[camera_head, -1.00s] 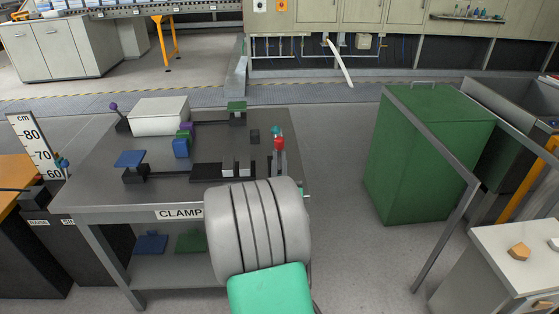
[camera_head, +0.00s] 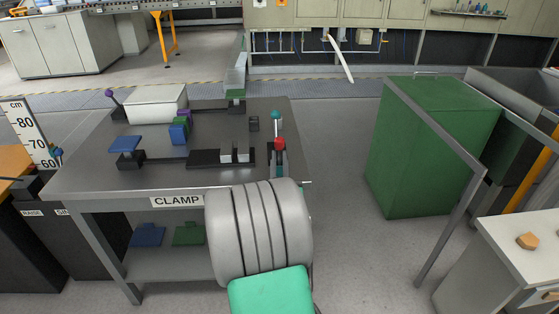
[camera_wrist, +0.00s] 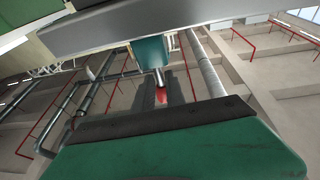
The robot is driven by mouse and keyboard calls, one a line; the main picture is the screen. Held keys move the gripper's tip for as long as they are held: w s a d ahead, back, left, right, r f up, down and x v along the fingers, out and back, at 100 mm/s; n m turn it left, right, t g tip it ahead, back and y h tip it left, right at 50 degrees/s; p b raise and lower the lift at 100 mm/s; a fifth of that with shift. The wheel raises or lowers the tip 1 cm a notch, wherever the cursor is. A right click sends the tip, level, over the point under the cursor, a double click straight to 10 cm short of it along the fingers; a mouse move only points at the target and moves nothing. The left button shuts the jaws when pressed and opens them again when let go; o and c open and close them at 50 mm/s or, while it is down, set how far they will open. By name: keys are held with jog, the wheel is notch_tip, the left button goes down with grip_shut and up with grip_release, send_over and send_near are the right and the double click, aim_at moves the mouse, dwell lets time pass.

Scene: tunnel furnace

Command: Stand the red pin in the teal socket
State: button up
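I cannot tell for sure which are the pin and the socket. In the wrist view a teal body (camera_wrist: 150,52) with a short metal rod has a red tip (camera_wrist: 161,95) below it, close to the camera.
The table (camera_head: 85,175) holds a white box (camera_head: 156,104), a blue-topped stand (camera_head: 126,144), blue and green blocks (camera_head: 179,131) and a dark fixture with light blocks (camera_head: 205,158). A green cabinet (camera_head: 425,150) and grey rail stand at right. Floor between is clear.

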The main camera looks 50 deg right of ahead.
jog(key=o, duration=0.3)
jog(key=shift+o, duration=0.2)
jog(key=b+v, duration=0.3)
jog(key=v, duration=0.4)
jog(key=shift+s+a, duration=0.25)
jog(key=shift+a, duration=0.05)
jog(key=shift+f, duration=0.1)
dwell(0.4)
